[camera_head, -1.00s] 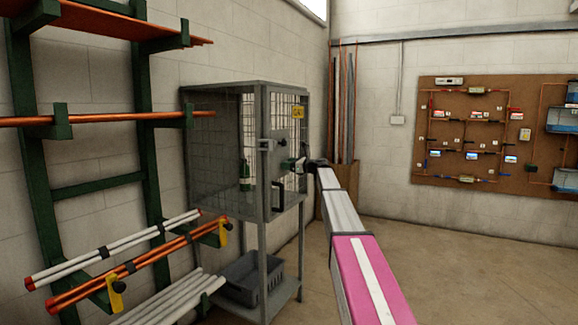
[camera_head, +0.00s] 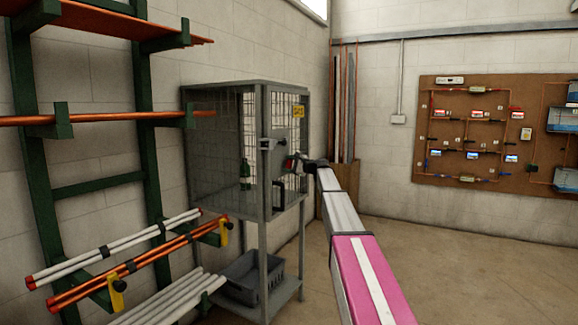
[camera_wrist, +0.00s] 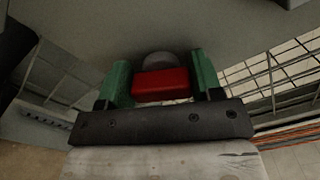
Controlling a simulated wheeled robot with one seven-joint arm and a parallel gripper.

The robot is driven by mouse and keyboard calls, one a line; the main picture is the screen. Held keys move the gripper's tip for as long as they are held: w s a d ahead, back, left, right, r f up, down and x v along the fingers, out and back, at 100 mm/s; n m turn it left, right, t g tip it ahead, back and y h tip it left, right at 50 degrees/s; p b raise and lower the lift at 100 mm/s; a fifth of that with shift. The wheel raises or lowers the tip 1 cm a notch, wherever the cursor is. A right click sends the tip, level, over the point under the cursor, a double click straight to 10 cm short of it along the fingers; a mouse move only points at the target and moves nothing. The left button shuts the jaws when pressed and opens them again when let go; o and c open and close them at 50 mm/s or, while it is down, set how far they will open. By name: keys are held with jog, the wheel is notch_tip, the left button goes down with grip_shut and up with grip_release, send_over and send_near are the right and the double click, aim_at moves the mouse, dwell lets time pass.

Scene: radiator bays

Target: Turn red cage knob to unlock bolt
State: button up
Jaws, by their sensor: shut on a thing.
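The grey mesh cage (camera_head: 264,180) stands against the wall in the head view. My gripper (camera_head: 292,164) is at its door, beside the black handle (camera_head: 278,196). In the wrist view the red knob (camera_wrist: 161,85) sits between the two green fingers of my gripper (camera_wrist: 161,84), which is shut on it. A grey round part (camera_wrist: 159,60) shows behind the knob. A small grey fitting (camera_head: 266,144), possibly the bolt, is at the cage's front corner post. Whether the bolt is locked cannot be told.
A green rack (camera_head: 146,110) with copper and white pipes stands at left. A dark crate (camera_head: 245,278) is on the cage's lower shelf, and a green bottle (camera_head: 245,172) is inside. A pipe board (camera_head: 470,130) hangs at right. Floor at right is clear.

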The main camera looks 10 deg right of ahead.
jog(key=n, duration=0.5)
jog(key=shift+s+f+n, duration=0.1)
jog(key=shift+f+n, duration=0.15)
jog(key=shift+n, duration=0.05)
dwell(0.4)
jog(key=o, duration=0.9)
jog(key=v, duration=1)
jog(key=shift+s+d, duration=0.25)
jog(key=shift+d, duration=0.05)
